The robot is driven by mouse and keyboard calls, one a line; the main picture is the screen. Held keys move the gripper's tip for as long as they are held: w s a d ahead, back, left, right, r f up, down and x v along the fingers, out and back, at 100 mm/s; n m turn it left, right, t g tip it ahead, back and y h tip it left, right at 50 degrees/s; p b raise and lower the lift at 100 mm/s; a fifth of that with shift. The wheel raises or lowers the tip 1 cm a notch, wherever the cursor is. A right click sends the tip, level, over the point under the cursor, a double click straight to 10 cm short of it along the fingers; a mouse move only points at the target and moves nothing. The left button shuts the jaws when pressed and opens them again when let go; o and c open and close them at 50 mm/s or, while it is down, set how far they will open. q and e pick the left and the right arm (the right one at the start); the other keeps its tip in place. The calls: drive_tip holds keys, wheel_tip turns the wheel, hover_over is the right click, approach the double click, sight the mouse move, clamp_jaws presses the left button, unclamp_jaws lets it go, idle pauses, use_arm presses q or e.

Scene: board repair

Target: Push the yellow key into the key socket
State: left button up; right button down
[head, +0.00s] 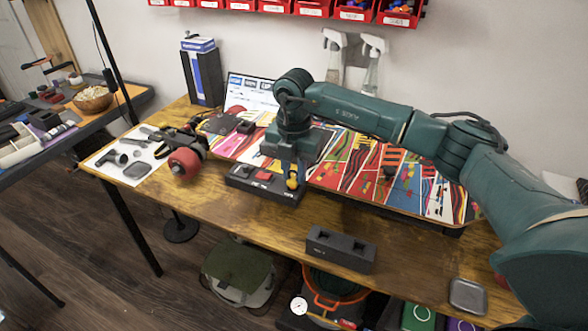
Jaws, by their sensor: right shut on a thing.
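The yellow key (292,184) is at the fingertips of my right gripper (291,174), which points down and is shut on it. The key is at the right end of a low black box (262,190) on the wooden table. A red piece (264,175) shows on the box's top, left of the key. The fingers partly hide the key's lower end, so I cannot tell whether it is in a socket or just above it. My left gripper is not in view.
A dark grey block (340,248) with two openings lies near the table's front edge. A colourful panel (400,185) covers the back of the table. A red and black object (185,160) lies at the left. A small grey tray (468,296) sits at the right.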

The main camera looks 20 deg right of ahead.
drive_tip(key=shift+f, duration=0.5)
idle(0.8)
drive_tip(key=c, duration=0.9)
unclamp_jaws()
drive_tip(key=shift+r, duration=0.25)
drive_tip(key=shift+r+p, duration=0.95)
drive_tip(key=shift+r, duration=0.35)
drive_tip(key=shift+r, duration=0.15)
drive_tip(key=shift+r+p, duration=2.15)
drive_tip(key=shift+r, duration=0.75)
